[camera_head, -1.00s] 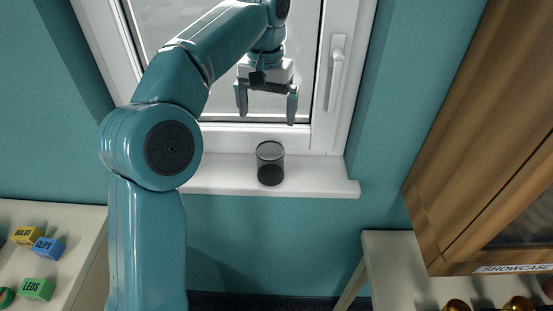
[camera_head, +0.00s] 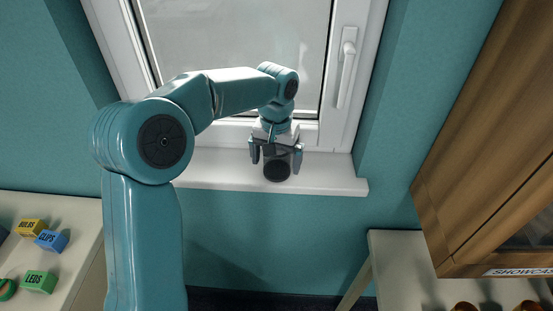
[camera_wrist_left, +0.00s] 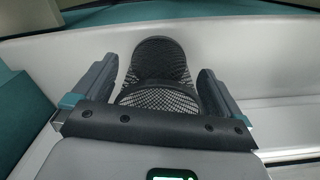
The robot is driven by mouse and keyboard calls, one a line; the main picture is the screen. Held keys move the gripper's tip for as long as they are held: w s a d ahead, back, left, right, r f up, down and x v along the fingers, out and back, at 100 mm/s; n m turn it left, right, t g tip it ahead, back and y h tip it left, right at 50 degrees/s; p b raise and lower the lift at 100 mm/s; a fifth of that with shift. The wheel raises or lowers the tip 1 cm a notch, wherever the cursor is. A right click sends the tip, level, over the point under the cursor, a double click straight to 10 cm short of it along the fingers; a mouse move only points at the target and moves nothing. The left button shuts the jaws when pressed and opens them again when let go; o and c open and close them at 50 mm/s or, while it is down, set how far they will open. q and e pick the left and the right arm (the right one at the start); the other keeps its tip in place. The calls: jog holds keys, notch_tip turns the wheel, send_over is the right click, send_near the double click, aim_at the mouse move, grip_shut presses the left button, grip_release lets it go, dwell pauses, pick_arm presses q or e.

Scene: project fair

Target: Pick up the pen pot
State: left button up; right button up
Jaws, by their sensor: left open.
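The pen pot (camera_head: 277,170) is a dark mesh cylinder standing on the white window sill (camera_head: 222,170). In the head view its upper part is partly hidden by my left gripper (camera_head: 276,157). My left gripper is open, with one finger on each side of the pot. In the left wrist view the mesh pot (camera_wrist_left: 160,68) shows between the two spread fingers (camera_wrist_left: 157,88), with a visible gap at each side. My right gripper is in neither view.
The window frame and its handle (camera_head: 346,72) are behind the sill. A wooden showcase cabinet (camera_head: 490,150) is at the right above a pale table (camera_head: 395,245). A table at the left holds small blocks labelled BULBS, CLIPS (camera_head: 52,240) and LEDS (camera_head: 40,281).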

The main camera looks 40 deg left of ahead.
pick_arm(q)
jog(key=shift+w+f, duration=0.2)
jog(key=shift+f, duration=0.1)
jog(key=shift+s+r, duration=0.1)
jog(key=shift+s, duration=0.05)
jog(key=shift+c, duration=0.4)
jog(key=shift+s+d+r, duration=0.1)
jog(key=c, duration=1)
